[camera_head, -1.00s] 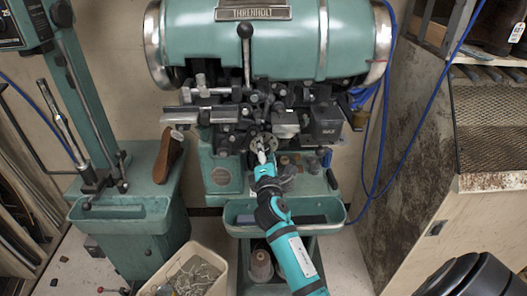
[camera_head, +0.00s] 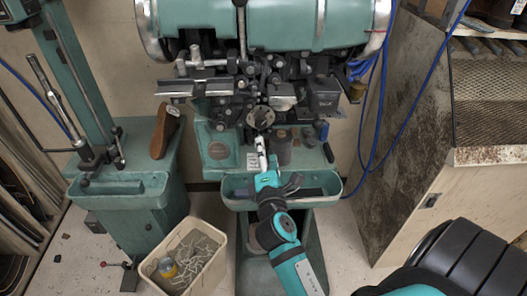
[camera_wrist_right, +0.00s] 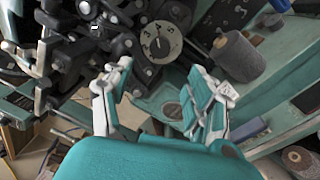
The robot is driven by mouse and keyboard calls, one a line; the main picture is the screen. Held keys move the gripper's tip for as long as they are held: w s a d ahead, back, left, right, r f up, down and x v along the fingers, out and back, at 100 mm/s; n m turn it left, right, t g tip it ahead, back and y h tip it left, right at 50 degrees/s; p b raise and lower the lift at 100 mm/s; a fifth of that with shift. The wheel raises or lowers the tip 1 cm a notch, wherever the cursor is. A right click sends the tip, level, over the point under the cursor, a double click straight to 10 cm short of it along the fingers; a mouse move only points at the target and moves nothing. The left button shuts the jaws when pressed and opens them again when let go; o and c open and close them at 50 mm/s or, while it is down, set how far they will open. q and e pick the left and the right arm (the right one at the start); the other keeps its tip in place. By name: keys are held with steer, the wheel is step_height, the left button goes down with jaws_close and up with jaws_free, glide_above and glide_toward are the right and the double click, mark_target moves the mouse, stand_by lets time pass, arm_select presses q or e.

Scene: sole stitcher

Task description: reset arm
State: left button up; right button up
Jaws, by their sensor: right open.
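My right gripper (camera_head: 261,152) is in front of the green sole stitcher (camera_head: 265,25), below its round dial (camera_head: 261,117). In the right wrist view the two fingers (camera_wrist_right: 165,88) are spread wide with nothing held between them. The numbered dial (camera_wrist_right: 158,42) is beyond the fingers there, apart from them. My right arm (camera_head: 285,235) reaches up from the bottom of the head view. My left gripper does not show.
A green tray (camera_head: 240,202) juts out below the gripper. A brown shoe form (camera_head: 165,130) stands on the left green stand. A bin (camera_head: 150,270) is on the floor at lower left. A cabinet (camera_head: 425,200) stands right; blue cables hang beside it.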

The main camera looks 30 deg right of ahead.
steer(key=a+f+m+g+y, duration=0.1)
steer(key=a+f+g+y, duration=0.15)
steer(key=f, duration=0.75)
steer(key=a+f+m+g+y, duration=0.15)
steer(key=a+f, duration=0.25)
steer(key=f, duration=0.6)
steer(key=s+a+f+m+g+y, duration=0.15)
steer(key=s+f, duration=0.25)
steer(key=f, duration=0.5)
steer(key=s+a+f+g+y, duration=0.1)
steer(key=s+a+f+y, duration=0.15)
steer(key=f, duration=0.55)
steer(key=s+a+f+m+g, duration=0.1)
steer(key=s+f+m+g, duration=0.3)
steer(key=s+f, duration=1)
steer(key=s+d+f+m+g, duration=0.1)
steer(key=s+f, duration=0.3)
steer(key=s, duration=0.7)
steer(key=s+d+f+m+g, duration=0.2)
steer(key=s+f+m+g, duration=0.2)
steer(key=s, duration=0.7)
steer(key=shift+m+y, duration=0.3)
steer(key=shift+y, duration=0.1)
